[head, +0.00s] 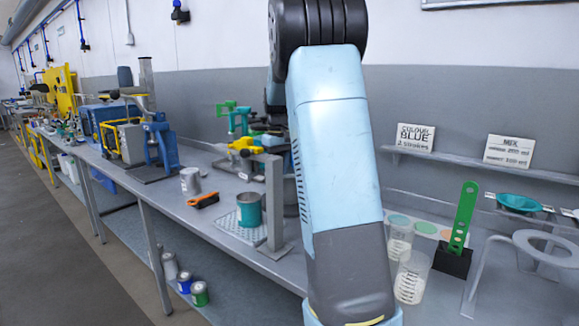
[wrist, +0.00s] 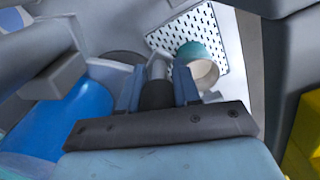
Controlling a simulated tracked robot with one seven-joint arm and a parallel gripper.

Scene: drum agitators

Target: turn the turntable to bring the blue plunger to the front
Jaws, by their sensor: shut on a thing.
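My gripper (wrist: 158,88) shows in the wrist view, its two blue fingers shut on a grey cylindrical post (wrist: 157,72) with a dark lower part. In the head view my arm hides the gripper. A large blue rounded canister (wrist: 75,108) lies left of the fingers in the wrist view. In the head view, a green plunger handle (head: 226,106) and a yellow plunger handle (head: 244,145) stand left of my arm. My arm hides most of the turntable, and I cannot pick out the blue plunger there.
A teal can (head: 249,210) stands on a perforated plate (head: 228,220), beside a grey upright stand (head: 273,195). Cups (head: 411,277) and a green perforated strip (head: 464,218) stand right. A sign (head: 415,138) reads "COLOUR BLUE 2 strokes".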

